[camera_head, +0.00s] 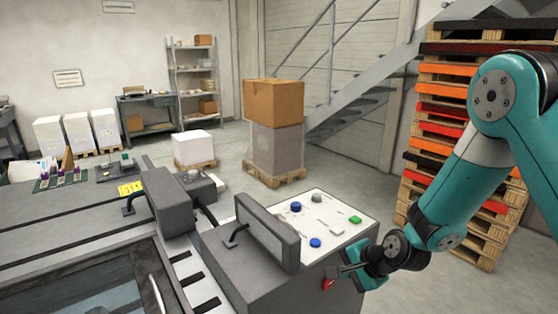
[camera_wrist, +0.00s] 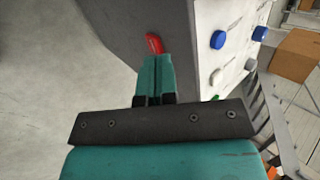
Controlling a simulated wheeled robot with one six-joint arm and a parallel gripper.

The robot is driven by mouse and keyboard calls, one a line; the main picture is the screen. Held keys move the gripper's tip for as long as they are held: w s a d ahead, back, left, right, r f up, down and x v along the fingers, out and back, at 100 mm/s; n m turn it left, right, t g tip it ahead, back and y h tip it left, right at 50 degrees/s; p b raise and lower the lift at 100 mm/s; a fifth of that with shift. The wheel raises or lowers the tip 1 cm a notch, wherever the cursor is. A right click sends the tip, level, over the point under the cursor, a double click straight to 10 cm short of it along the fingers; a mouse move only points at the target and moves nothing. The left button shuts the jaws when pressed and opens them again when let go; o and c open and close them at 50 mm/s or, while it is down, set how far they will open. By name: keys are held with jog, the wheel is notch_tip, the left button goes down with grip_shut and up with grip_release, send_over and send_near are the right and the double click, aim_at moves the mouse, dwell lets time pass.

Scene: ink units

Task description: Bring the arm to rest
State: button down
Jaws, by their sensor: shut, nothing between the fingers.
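My teal arm reaches in from the right in the head view. My gripper (camera_head: 340,272) is at the right front side of the grey machine (camera_head: 225,262), below its white control panel (camera_head: 345,208). In the wrist view the fingers of my gripper (camera_wrist: 154,62) are together. Their tips are at a red switch or handle (camera_wrist: 154,43) on the machine's side; it also shows in the head view (camera_head: 327,284). I cannot tell whether they touch it. Nothing shows between the fingers.
The panel carries blue buttons (camera_head: 315,242) and a green one (camera_head: 355,219). A stack of pallets (camera_head: 420,165) stands behind my arm. A cardboard box (camera_head: 273,101) tops a grey stack at the back. The floor (camera_head: 345,170) between is clear.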

jog(key=s+a+r+n+g, duration=0.3)
jog(key=s+r+n, duration=0.7)
jog(key=s+r, duration=0.45)
jog(key=s+d+r+n+g, duration=0.1)
jog(key=s+r+n, duration=0.2)
jog(key=s, duration=0.3)
jog(key=s+d+r+n+g+h, duration=0.1)
jog(key=s+r+n, duration=0.3)
jog(key=s, duration=0.3)
jog(key=shift+d+r+n+g, duration=0.2)
jog(key=shift+n+g, duration=0.2)
jog(key=shift+n, duration=0.4)
jog(key=shift+d, duration=0.1)
